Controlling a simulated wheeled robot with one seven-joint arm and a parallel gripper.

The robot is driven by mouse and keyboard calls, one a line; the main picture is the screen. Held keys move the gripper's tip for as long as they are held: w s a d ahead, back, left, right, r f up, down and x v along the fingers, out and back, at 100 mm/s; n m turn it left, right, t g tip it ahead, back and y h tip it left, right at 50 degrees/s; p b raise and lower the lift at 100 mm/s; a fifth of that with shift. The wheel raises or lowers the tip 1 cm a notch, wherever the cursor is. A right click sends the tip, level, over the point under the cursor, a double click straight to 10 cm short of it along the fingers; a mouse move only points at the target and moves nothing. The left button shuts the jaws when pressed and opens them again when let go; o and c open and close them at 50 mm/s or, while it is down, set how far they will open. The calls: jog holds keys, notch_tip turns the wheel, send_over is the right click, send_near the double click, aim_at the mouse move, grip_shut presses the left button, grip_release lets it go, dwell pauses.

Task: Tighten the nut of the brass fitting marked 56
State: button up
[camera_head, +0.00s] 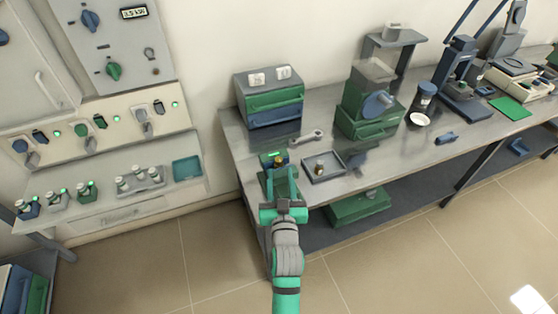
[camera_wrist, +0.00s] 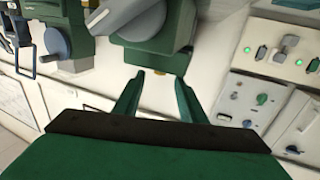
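My gripper (camera_head: 279,172) is over the front left edge of the metal bench. In the wrist view its two green fingers (camera_wrist: 157,90) stand apart with a gap between them. A small brass-coloured piece (camera_wrist: 160,73) shows just beyond the gap, below a green and grey body. In the head view a brass-coloured piece (camera_head: 279,160) shows by the fingertips, in front of a small block with a green light. Another small fitting (camera_head: 320,166) stands in a grey tray (camera_head: 334,174) to the right. A grey wrench (camera_head: 306,137) lies on the bench behind. No mark 56 is readable.
A green and blue drawer box (camera_head: 270,96) and a green machine with a blue wheel (camera_head: 368,112) stand behind on the bench. A wall panel with knobs (camera_head: 112,60) and a ledge with small bottles (camera_head: 135,180) are at left.

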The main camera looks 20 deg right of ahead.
aim_at(279, 164)
jog(key=x, duration=0.7)
jog(key=shift+w+f, duration=0.1)
grip_shut()
